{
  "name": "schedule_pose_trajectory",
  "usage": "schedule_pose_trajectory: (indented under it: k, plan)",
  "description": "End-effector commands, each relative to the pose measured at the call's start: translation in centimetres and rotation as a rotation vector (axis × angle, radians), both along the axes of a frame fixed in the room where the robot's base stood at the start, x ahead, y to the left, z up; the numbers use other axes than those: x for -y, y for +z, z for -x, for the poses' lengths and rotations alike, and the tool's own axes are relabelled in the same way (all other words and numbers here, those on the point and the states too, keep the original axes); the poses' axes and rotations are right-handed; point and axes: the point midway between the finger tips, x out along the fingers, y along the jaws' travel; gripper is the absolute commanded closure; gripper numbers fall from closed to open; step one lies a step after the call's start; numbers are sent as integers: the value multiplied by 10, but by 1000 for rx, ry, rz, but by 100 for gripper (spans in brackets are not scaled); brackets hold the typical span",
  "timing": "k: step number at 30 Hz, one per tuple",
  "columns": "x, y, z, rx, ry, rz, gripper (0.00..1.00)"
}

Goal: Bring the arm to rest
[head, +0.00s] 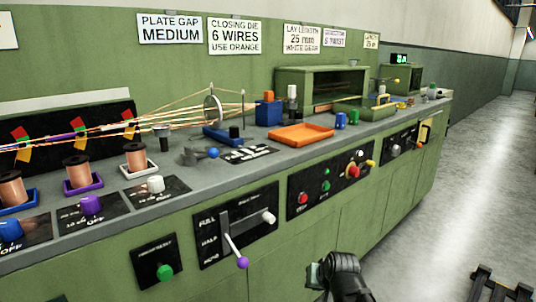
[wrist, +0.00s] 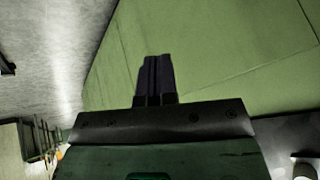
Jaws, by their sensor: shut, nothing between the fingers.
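My gripper shows in the wrist view (wrist: 157,80) with its two dark fingers together and nothing between them. Behind the fingers is the plain green front of the long machine cabinet, and to the left the grey floor. In the head view, part of my arm shows low at the bottom, right of centre, in front of the cabinet's lower doors. The fingers cannot be made out there. The arm is apart from the bench top and its controls.
The green bench (head: 424,103) carries copper spools (head: 77,171), an orange tray (head: 300,134) and strung wires. A purple-tipped lever (head: 242,262) and a green knob (head: 165,272) stick out from its front, left of my arm. The aisle floor (head: 460,200) at right is mostly clear.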

Motion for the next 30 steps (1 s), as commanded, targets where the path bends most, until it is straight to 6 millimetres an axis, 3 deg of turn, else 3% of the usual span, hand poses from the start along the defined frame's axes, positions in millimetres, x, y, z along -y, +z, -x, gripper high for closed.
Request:
schedule_pose_trajectory:
  k: [4, 7, 9, 14, 17, 24, 27, 30]
  plan:
    - [12, -12, 74, -342, 75, 112, 100]
    - [24, -2, 127, -552, 95, 188, 100]
    - [24, 36, 124, -539, 95, 191, 100]
    - [24, 97, 122, -537, 94, 189, 100]
    - [24, 144, 122, -536, 93, 188, 100]
    - [24, 291, 122, -535, 93, 188, 100]
    - [23, 341, 122, -535, 93, 188, 100]
    - [23, 371, 122, -535, 93, 188, 100]
